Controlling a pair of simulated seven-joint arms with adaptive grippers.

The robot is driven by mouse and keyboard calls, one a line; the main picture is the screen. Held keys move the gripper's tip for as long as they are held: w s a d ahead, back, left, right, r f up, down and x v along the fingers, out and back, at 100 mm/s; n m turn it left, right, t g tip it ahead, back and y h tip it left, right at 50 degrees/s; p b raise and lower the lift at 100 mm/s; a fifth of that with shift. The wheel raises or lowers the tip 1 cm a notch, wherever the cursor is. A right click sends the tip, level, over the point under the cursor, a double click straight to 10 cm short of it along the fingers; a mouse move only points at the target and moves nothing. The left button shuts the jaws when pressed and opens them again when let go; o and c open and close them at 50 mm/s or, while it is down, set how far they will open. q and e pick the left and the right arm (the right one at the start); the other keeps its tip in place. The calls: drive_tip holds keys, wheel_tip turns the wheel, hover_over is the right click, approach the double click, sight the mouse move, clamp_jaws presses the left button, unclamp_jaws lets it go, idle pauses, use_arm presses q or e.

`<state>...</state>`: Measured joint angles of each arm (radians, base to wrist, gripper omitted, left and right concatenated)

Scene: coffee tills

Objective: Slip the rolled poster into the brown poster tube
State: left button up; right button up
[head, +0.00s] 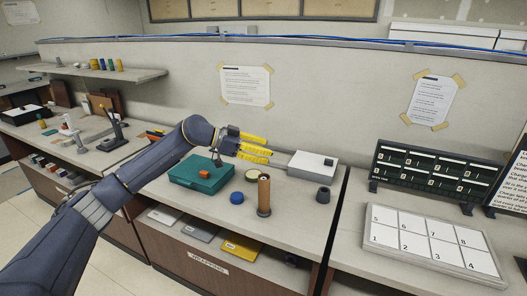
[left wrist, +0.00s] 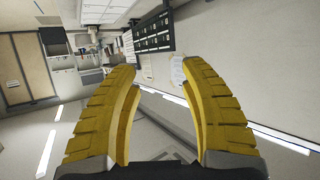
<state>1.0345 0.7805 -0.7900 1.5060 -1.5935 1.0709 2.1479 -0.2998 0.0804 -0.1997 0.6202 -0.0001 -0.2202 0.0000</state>
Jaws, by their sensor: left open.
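The brown poster tube (head: 264,192) stands upright in a dark round base on the counter, right of the teal box. I cannot make out a separate rolled poster in either view. My left gripper (head: 269,149) is above and behind the tube in the picture, with its yellow fingers pointing right, apart from the tube. In the left wrist view the fingers of my left gripper (left wrist: 160,75) are spread wide with nothing between them. My right gripper is in neither view.
A blue round item (head: 237,198), a dark cup (head: 323,194) and a white box (head: 312,166) stand nearby. A numbered white board (head: 475,265) lies right. Free counter shows before the tube.

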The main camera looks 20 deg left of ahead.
use_arm(q)
drive_tip(key=shift+a, duration=0.1)
drive_tip(key=v, duration=1.1)
drive_tip(key=shift+s+a, duration=0.25)
drive_tip(key=shift+a, duration=0.1)
drive_tip(key=shift+r, duration=0.1)
